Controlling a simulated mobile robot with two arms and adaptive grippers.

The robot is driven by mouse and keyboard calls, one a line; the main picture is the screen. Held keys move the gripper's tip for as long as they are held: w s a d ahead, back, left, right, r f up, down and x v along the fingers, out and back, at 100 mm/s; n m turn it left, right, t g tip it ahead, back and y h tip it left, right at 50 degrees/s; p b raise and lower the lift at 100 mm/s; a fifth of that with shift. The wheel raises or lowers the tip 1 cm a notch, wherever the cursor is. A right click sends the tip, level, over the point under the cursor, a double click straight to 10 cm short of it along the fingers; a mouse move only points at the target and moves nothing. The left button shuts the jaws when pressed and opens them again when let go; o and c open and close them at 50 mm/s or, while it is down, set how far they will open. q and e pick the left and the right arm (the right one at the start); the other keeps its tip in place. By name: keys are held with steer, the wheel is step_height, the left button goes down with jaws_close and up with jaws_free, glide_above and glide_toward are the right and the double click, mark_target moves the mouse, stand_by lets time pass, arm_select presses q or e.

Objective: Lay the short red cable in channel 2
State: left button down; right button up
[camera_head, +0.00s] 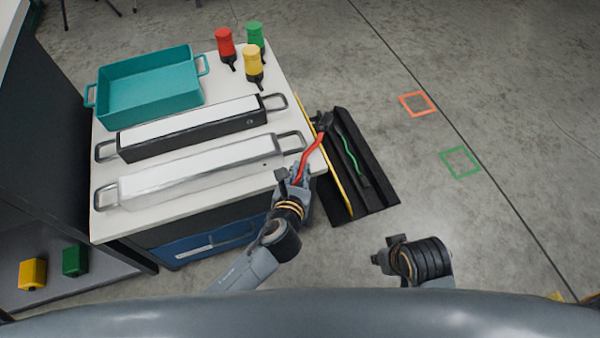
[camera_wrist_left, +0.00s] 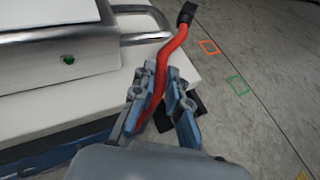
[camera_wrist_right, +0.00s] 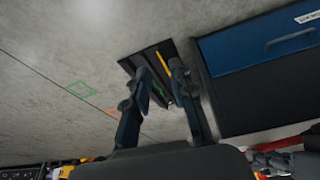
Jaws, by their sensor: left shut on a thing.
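The short red cable (camera_head: 313,149) is in my left gripper (camera_head: 292,180), beside the table's right edge. Its black end (camera_head: 325,121) points away, over the black channel tray (camera_head: 381,198). In the left wrist view the red cable (camera_wrist_left: 170,52) runs between the closed fingers (camera_wrist_left: 162,70) and sticks out beyond them. In the tray, a yellow cable (camera_head: 338,183) lies along the left side and a green cable (camera_head: 349,152) lies further right. I cannot read channel numbers. My right gripper (camera_head: 381,260) is apart from the tray, open and empty in the right wrist view (camera_wrist_right: 158,74).
The white table (camera_head: 106,223) holds a teal bin (camera_head: 150,100), two long handled boxes, black-sided (camera_head: 190,135) and white (camera_head: 200,170), and red, green and yellow capped items (camera_head: 226,45). Orange (camera_head: 417,103) and green (camera_head: 460,162) squares mark the open floor at right.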

stand_by(0.4)
arm_select(q)
steer(key=shift+f, duration=0.15)
steer(key=c, duration=1.3)
jaws_free()
steer(key=shift+c, duration=0.2)
